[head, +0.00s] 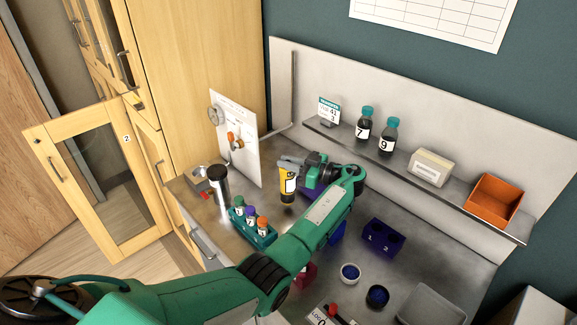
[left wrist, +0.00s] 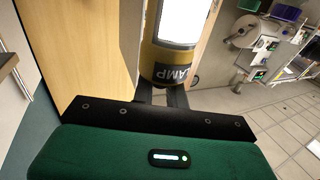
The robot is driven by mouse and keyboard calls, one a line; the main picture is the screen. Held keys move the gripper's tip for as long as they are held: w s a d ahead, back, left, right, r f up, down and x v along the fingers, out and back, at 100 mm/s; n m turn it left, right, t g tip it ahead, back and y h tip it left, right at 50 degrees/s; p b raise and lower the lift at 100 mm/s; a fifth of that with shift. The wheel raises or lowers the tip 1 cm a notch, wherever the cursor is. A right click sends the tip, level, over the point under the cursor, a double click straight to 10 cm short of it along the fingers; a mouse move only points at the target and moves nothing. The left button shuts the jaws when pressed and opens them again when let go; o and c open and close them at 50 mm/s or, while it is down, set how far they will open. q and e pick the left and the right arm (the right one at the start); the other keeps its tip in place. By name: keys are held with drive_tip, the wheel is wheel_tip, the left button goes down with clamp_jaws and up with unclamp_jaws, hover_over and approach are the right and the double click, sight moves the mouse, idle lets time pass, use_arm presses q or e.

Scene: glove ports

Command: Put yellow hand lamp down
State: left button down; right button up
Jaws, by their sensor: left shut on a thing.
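The yellow hand lamp (head: 288,190) has a white label and hangs roughly upright over the steel worktop (head: 325,249). In the left wrist view the lamp (left wrist: 172,72) fills the upper middle, with the letters "AMP" showing on a dark band. My left gripper (head: 290,165) is shut on the lamp near its upper end. In the left wrist view the fingers (left wrist: 162,97) show only in part, just below the lamp. Whether the lamp's lower end touches the worktop I cannot tell. My right gripper is not in view.
A green rack (head: 262,241) with several capped vials and a dark cylinder (head: 219,186) stand left of the lamp. A white panel (head: 236,137) stands behind them. The back shelf (head: 400,172) holds bottles and boxes.

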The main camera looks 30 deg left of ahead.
sight(288, 184)
use_arm(q)
wheel_tip(288, 184, down, 2)
drive_tip(key=shift+f, duration=0.2)
drive_tip(key=shift+f, duration=0.15)
drive_tip(key=c, duration=1.4)
unclamp_jaws()
